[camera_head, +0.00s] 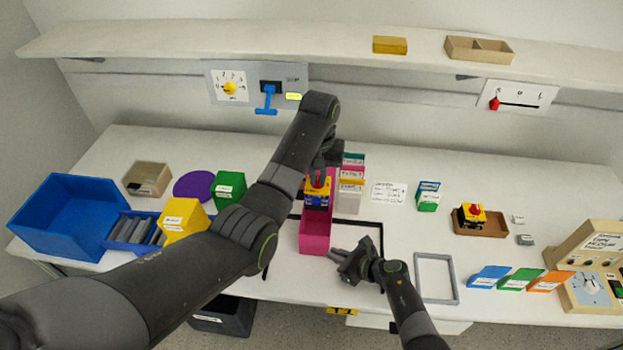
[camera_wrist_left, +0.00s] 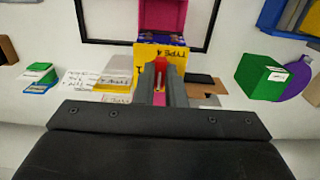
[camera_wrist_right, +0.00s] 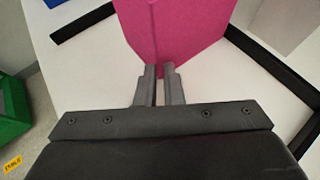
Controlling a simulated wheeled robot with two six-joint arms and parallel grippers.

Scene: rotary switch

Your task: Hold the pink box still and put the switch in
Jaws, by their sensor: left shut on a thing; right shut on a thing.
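The pink box (camera_head: 315,240) stands on the table inside a black frame, with its open front part empty. The switch (camera_head: 317,190), yellow and blue with a red top, is over the box's rear part. My left gripper (camera_head: 323,178) is shut on the switch's red part, which shows between the fingers in the left wrist view (camera_wrist_left: 160,75). From these views I cannot tell whether the switch is seated or just above. My right gripper (camera_head: 335,254) is shut on the pink box wall at its front right, also seen in the right wrist view (camera_wrist_right: 158,72).
Labelled coloured boxes (camera_head: 351,180) stand close behind the pink box. A second switch (camera_head: 472,214) sits in a brown tray at right. A grey frame (camera_head: 436,278) lies right of my right gripper. A yellow box (camera_head: 183,220) and blue bin (camera_head: 65,215) stand at left.

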